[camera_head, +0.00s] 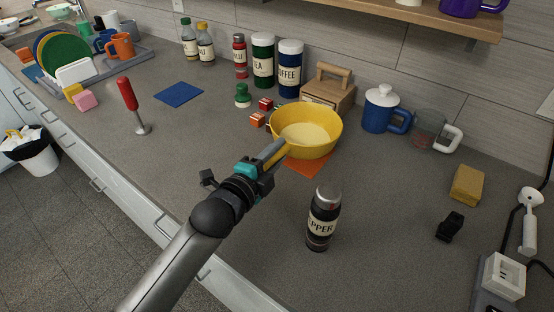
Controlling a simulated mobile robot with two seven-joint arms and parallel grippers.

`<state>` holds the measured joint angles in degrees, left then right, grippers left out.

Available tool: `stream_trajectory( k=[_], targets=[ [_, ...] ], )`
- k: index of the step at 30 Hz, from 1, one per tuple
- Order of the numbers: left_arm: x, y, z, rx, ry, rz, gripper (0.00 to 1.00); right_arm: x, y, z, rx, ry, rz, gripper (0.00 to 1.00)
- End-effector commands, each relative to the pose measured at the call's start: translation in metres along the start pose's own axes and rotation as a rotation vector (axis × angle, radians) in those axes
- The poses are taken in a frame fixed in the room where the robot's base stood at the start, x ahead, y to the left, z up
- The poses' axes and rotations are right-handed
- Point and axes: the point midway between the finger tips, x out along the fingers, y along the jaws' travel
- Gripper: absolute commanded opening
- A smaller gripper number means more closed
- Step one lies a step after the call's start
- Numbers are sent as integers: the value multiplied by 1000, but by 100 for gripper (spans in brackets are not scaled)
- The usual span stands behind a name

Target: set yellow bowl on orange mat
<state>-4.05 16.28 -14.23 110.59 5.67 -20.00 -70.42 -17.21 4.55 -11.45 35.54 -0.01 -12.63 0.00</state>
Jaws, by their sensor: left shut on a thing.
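The yellow bowl (323,146) is upright in the middle of the counter. My left gripper (277,151) is shut on the near left side of its rim. The orange mat (308,164) shows only as a corner below the bowl's near edge; the bowl hides the rest. I cannot tell whether the bowl touches the mat or is held just above it. My right gripper is not in view.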

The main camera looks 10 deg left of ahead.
Motion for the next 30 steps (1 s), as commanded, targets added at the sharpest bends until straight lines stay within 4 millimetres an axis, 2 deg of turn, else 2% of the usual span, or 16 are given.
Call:
stream_trajectory(
  k=[3,15,16,23,30],
  targets=[
    [2,8,1,-2,2,-10,0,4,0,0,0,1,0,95],
    [2,12,2,0,2,-10,0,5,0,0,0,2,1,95],
    [2,14,3,0,0,-2,38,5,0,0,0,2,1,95],
    [2,14,3,0,0,-2,64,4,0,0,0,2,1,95],
    [2,13,2,-1,0,-2,65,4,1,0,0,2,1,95]
  ],
)
